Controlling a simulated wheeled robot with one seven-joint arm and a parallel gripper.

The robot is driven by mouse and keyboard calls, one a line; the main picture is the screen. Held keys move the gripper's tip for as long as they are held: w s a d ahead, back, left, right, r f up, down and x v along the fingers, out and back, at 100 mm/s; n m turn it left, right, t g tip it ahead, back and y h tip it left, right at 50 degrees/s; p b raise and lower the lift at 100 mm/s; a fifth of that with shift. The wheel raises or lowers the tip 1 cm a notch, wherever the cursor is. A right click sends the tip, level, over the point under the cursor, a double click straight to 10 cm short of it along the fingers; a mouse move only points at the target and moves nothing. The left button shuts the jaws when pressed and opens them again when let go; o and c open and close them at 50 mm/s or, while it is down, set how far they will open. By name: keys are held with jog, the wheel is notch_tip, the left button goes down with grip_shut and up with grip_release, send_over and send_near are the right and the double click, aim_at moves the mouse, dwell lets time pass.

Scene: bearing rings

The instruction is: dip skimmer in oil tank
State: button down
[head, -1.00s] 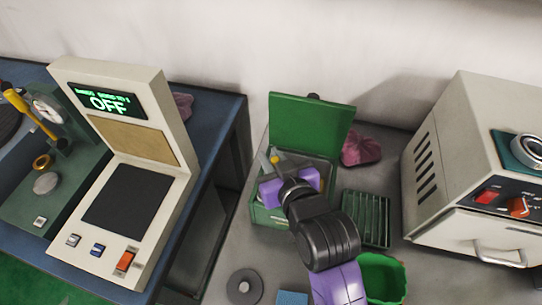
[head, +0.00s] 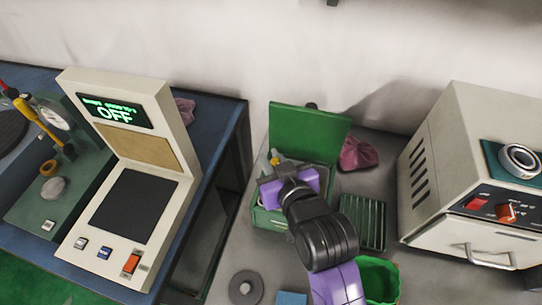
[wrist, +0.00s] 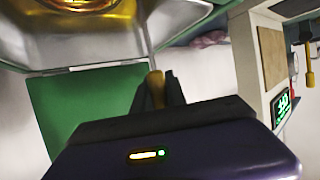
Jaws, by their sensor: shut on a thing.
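The oil tank is a green box with its lid (head: 308,132) raised, standing on the grey bench. In the wrist view its pale metal inside shows at the top with golden oil (wrist: 85,4), and the green lid (wrist: 80,105) is behind. My purple and black gripper (wrist: 160,90) is over the tank opening, shut on the skimmer's yellow-brown handle (wrist: 156,88). A bit of yellow handle (head: 275,161) shows in the head view. The skimmer's working end is hidden, so I cannot tell whether it is in the oil.
A green slatted rack (head: 362,222) and a green bin (head: 378,280) stand right of my arm. A pink cloth (head: 358,154) lies behind. A beige oven-like box (head: 470,170) is at right. A beige instrument reading OFF (head: 125,190) is on the blue table at left.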

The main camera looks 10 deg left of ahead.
jog(key=shift+r+p, duration=1.25)
jog(key=shift+r, duration=0.2)
notch_tip(320, 180, up, 6)
jog(key=p, duration=0.4)
jog(key=shift+r, duration=0.25)
dwell(2.7)
